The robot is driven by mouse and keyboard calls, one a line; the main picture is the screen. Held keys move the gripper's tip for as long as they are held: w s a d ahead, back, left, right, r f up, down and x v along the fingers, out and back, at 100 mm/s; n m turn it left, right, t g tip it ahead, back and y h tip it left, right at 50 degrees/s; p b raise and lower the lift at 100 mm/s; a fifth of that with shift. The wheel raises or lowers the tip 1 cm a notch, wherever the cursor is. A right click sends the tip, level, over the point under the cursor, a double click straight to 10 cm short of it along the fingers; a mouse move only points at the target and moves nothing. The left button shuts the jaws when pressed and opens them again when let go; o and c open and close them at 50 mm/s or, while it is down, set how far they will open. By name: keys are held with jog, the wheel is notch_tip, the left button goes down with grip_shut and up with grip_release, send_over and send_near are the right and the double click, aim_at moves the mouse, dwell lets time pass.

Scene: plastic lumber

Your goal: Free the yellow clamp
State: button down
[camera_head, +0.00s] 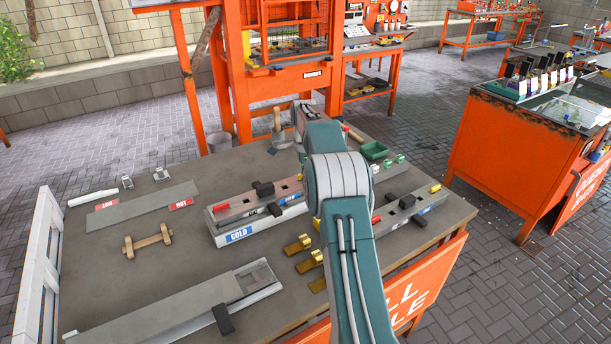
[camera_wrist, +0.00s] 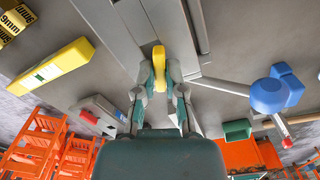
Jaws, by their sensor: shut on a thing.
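In the wrist view my gripper (camera_wrist: 159,76) is shut on a yellow clamp (camera_wrist: 159,56), a small rounded yellow piece between the two fingers. The clamp lies against the edge of a long grey bar or mould part (camera_wrist: 178,25). I cannot tell whether it is still seated on that part. In the head view my arm covers the gripper and the held clamp. Brass-yellow pieces (camera_head: 304,244) lie on the bench left of my arm.
The bench (camera_head: 100,280) also holds a mould marked COLD (camera_head: 238,235), a wooden dumbbell-shaped piece (camera_head: 148,241) and a green tray (camera_head: 375,150). In the wrist view a blue knob (camera_wrist: 269,96) is right of the gripper and a long yellow block (camera_wrist: 52,66) left.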

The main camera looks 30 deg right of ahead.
jog(key=shift+f+n, duration=0.1)
jog(key=shift+n, duration=0.2)
jog(key=n, duration=0.4)
jog(key=c, duration=0.6)
grip_release()
jog(key=shift+o, duration=0.2)
jog(key=shift+d, duration=0.1)
jog(key=shift+r, duration=3.6)
